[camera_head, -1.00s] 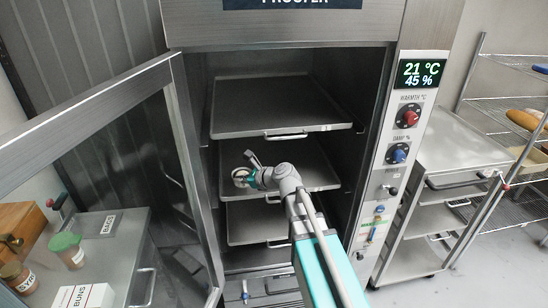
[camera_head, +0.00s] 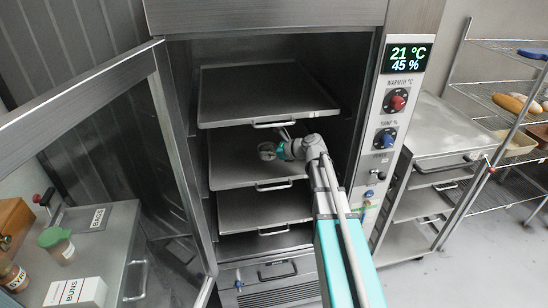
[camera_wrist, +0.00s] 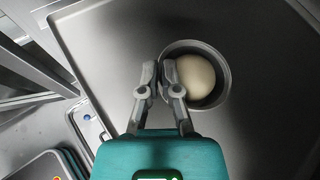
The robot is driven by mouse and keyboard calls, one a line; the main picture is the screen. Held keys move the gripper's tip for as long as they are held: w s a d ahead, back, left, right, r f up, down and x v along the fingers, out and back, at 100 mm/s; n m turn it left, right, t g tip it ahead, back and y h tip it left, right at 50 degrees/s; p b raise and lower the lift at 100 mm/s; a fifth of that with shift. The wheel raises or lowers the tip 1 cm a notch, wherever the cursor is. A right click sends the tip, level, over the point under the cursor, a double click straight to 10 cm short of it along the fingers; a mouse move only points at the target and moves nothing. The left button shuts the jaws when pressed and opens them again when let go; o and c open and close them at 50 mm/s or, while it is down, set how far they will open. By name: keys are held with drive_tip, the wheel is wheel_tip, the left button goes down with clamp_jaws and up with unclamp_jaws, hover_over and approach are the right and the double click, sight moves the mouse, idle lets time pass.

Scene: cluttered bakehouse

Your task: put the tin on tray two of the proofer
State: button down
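The tin (camera_head: 266,154) is a small round grey metal cup at the end of my gripper (camera_head: 279,152), over the middle tray (camera_head: 232,170) of the proofer. In the wrist view the tin (camera_wrist: 225,92) holds a pale round lump of dough. My gripper (camera_wrist: 159,70) is close together at the tin's left rim, one finger outside and the other at the wall, and looks shut on it. The tin is upright above the dark tray surface (camera_wrist: 110,45). I cannot tell whether its base touches the tray.
The top tray (camera_head: 260,90) is just above my arm and the bottom tray (camera_head: 250,212) is below; both look empty. The glass door (camera_head: 110,150) stands open at left. The control panel (camera_head: 390,130) is at right. The middle tray has free room around the tin.

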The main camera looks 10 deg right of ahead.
sight(274, 157)
drive_tip(key=shift+w+d, duration=0.35)
drive_tip(key=shift+d, duration=0.5)
drive_tip(key=shift+w+d, duration=0.15)
drive_tip(key=shift+d, duration=0.05)
drive_tip(key=shift+w+d+f+b, duration=0.1)
drive_tip(key=shift+d+f+b, duration=0.25)
drive_tip(key=shift+f+b, duration=1.4)
drive_tip(key=shift+b, duration=0.05)
drive_tip(key=shift+f, duration=0.15)
drive_tip(key=c, duration=0.8)
unclamp_jaws()
